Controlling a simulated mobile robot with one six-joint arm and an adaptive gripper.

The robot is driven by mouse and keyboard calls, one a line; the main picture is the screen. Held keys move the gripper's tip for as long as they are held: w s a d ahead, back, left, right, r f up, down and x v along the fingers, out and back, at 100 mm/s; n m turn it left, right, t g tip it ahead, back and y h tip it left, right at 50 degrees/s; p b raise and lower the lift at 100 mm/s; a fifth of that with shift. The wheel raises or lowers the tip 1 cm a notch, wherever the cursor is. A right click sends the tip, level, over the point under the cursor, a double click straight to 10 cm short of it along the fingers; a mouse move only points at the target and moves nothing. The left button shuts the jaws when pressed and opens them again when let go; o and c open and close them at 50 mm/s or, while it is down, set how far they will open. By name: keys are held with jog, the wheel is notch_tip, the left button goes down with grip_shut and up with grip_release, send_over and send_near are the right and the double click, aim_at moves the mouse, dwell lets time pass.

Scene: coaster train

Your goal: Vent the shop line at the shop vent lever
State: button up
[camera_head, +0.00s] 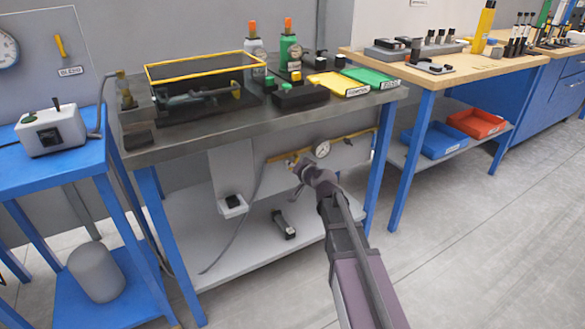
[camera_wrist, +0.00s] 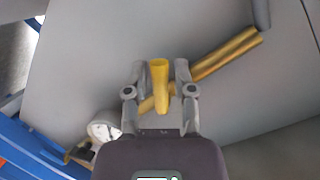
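A yellow lever (camera_wrist: 159,78) stands out from a brass pipe (camera_wrist: 228,55) in the wrist view. My gripper (camera_wrist: 161,70) has one finger on each side of the lever, with narrow gaps visible, so it looks open around it. No label is readable beside the lever.
The dark bench top (camera_head: 190,143) overhangs the pipe. A thin hose (camera_head: 250,205) hangs left of my gripper near a small white box (camera_head: 232,206). A lower shelf (camera_head: 240,255) is below. Another yellow lever (camera_head: 60,46) is on a labelled panel at left. Floor at right is clear.

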grip_shut()
jog(key=shift+f+n, duration=0.1)
jog(key=shift+n, duration=0.2)
jog(key=shift+w+d+f+n+t+h+b, duration=0.15)
jog(key=shift+d+n+t+h+b, duration=0.25)
jog(key=shift+n, duration=0.55)
jog(key=shift+w+d+f+n+t+h+b, duration=0.1)
jog(key=shift+w+d+n+t+h+b, duration=0.25)
jog(key=shift+n, duration=0.65)
jog(key=shift+d+f+n+t+h+b, duration=0.15)
jog(key=shift+d+n+h+b, duration=0.15)
jog(key=shift+n+h, duration=0.45)
jog(key=shift+r, duration=0.1)
